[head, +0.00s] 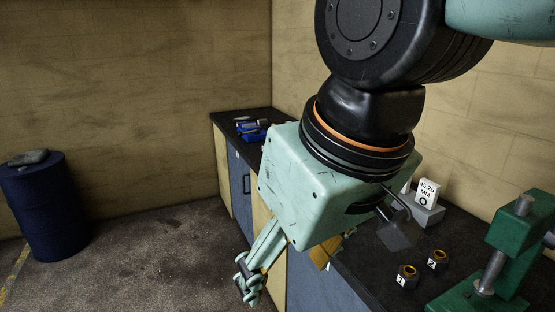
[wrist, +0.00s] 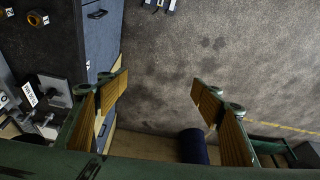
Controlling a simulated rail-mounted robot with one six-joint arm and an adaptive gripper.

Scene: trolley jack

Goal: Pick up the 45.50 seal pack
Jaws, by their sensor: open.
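No pack marked 45.50 can be read in either view. A white pack marked 45.25 MM (head: 427,190) stands on the bench beside a light grey block (head: 428,215), partly behind my wrist. In the wrist view a white label (wrist: 30,95) shows at the left, too small to read surely. My gripper (head: 288,263) is open and empty, hanging low in front of the bench. In the wrist view its two fingers (wrist: 163,92) stand wide apart, with the floor between them and the bench front beside the left finger.
The dark bench top (head: 365,270) holds two dark nuts (head: 407,276) with number tags and a green press-like tool (head: 505,255). Blue items (head: 251,131) lie at its far end. A blue drum (head: 45,207) stands at the left. The floor (head: 150,260) between is clear.

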